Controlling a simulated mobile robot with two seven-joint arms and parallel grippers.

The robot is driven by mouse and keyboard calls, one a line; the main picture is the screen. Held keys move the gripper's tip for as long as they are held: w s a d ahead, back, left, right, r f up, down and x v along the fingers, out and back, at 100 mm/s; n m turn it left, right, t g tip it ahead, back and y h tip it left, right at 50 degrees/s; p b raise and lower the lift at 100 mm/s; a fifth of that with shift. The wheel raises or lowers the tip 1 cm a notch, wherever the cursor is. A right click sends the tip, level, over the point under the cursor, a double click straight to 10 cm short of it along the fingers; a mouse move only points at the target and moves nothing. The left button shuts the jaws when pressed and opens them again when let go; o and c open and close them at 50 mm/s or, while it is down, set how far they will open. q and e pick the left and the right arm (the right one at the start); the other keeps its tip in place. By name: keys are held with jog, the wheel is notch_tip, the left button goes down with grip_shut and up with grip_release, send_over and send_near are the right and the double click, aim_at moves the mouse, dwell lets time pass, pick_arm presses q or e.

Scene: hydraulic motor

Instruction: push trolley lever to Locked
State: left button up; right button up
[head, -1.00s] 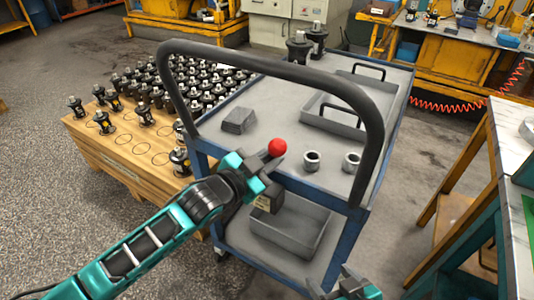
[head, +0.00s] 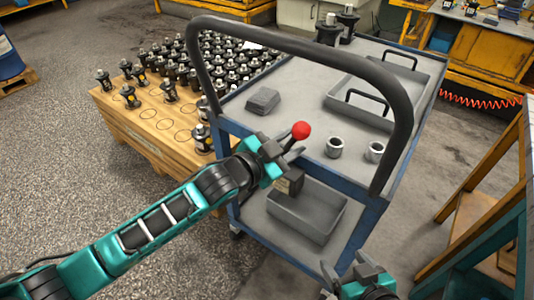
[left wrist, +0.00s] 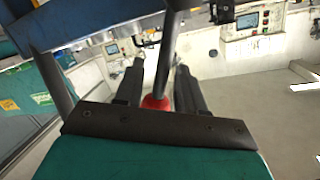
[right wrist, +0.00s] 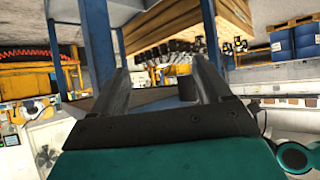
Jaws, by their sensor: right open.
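The trolley (head: 300,95) has a grey top, a blue frame and a tall black push handle (head: 300,44). The lever's red ball knob (head: 301,131) is at the near edge of the trolley, below the handle. My left gripper (head: 288,147) is at the knob. In the left wrist view the red knob (left wrist: 155,102) and a dark rod (left wrist: 167,58) show between its two fingers; whether they clamp the knob is unclear. My right gripper (head: 358,270) is open and empty, low in front of the trolley. No Locked marking is readable.
Two metal rings (head: 334,147), a grey block (head: 263,101) and a handled tray (head: 370,100) are on the trolley top. A grey bin (head: 300,215) is on the lower shelf.

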pick_arm(q)
jog(key=p+v, duration=0.1)
jog(key=v, duration=1)
jog(key=shift+s+a, duration=0.2)
jog(key=shift+s, duration=0.05)
pick_arm(e)
jog(key=shift+s+d+r, duration=0.2)
jog(key=shift+r, duration=0.05)
jog(key=shift+d, duration=0.1)
pick_arm(q)
jog(key=s+a+f+n+y+p, duration=0.3)
jog(key=s+a+f+n+y, duration=0.6)
jog(key=a+f, duration=0.5)
jog(key=s+n, duration=0.2)
jog(key=s, duration=0.1)
jog(key=shift+s+f+g+p, duration=0.25)
jog(key=shift+f+g+p, duration=0.15)
pick_arm(e)
jog(key=shift+s+d+r+h, duration=0.15)
jog(key=shift+d+r+h, duration=0.1)
jog(key=shift+r, duration=0.35)
jog(key=shift+s+d+r+h, duration=0.15)
jog(key=shift+d+r, duration=0.1)
jog(key=shift+r, duration=0.3)
jog(key=shift+a, duration=0.15)
